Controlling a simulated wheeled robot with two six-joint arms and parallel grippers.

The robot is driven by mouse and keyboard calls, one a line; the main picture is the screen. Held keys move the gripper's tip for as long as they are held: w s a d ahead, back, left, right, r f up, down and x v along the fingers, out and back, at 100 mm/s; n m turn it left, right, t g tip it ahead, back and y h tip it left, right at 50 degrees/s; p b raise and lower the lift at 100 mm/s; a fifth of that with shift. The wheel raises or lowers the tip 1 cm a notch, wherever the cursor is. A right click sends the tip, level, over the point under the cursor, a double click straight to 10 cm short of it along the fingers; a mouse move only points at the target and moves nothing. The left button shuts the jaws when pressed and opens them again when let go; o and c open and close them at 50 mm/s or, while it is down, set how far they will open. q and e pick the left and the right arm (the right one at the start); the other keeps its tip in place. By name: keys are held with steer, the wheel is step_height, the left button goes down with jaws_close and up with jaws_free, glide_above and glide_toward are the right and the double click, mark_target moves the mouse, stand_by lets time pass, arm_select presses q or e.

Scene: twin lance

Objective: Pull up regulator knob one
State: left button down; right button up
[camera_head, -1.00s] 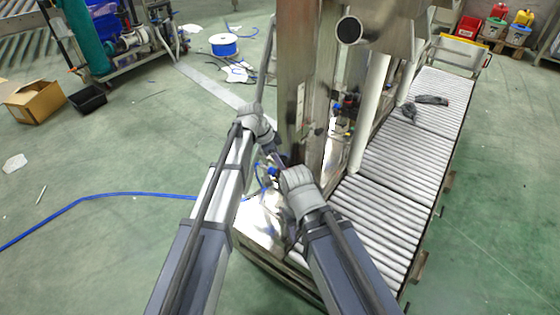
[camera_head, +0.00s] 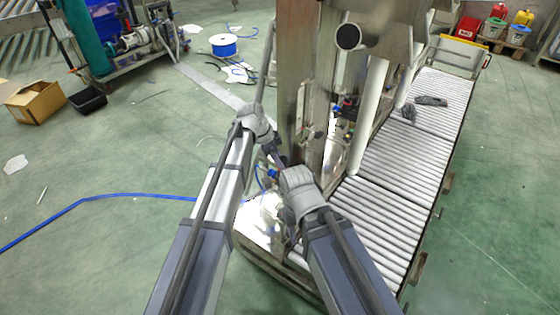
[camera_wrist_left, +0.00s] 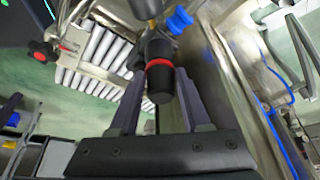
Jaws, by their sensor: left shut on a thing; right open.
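In the left wrist view a black regulator knob (camera_wrist_left: 160,72) with a red ring sits between the two fingers of my left gripper (camera_wrist_left: 159,88). The fingers are closed on its sides. A blue fitting (camera_wrist_left: 179,20) and a brass part (camera_wrist_left: 147,8) adjoin its body. In the head view my left gripper (camera_head: 278,157) is beside the steel column, and the knob is too small and covered to make out there. My right gripper (camera_head: 291,237) is lower, partly hidden by its own wrist; it is open.
A steel column (camera_head: 294,75) stands just beyond my grippers. A roller conveyor (camera_head: 405,155) runs along the right, with dark items (camera_head: 431,100) on it. Another red-and-black knob (camera_wrist_left: 40,52) shows at left in the wrist view. A blue hose (camera_head: 120,195) lies on the open green floor.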

arm_select(q)
steer(key=shift+c, duration=1.8)
jaws_free()
steer(key=shift+r, duration=0.1)
steer(key=p+v, duration=0.7)
steer(key=shift+a+r, duration=0.2)
steer(key=shift+r, duration=0.15)
steer(key=s+a+r+n+y+p, duration=0.1)
steer(key=s+r+n+y+p, duration=0.1)
steer(key=s+r+n+p, duration=0.4)
steer(key=s+a+r+n+y+p, duration=0.2)
steer(key=s+r+n+p, duration=0.4)
steer(key=s+r+p, duration=0.6)
steer(key=s+y+p, duration=0.1)
steer(key=s, duration=0.7)
steer(key=shift+s+g+y+p, duration=0.2)
steer(key=shift+g+y+p, duration=0.1)
steer(key=shift+g, duration=0.1)
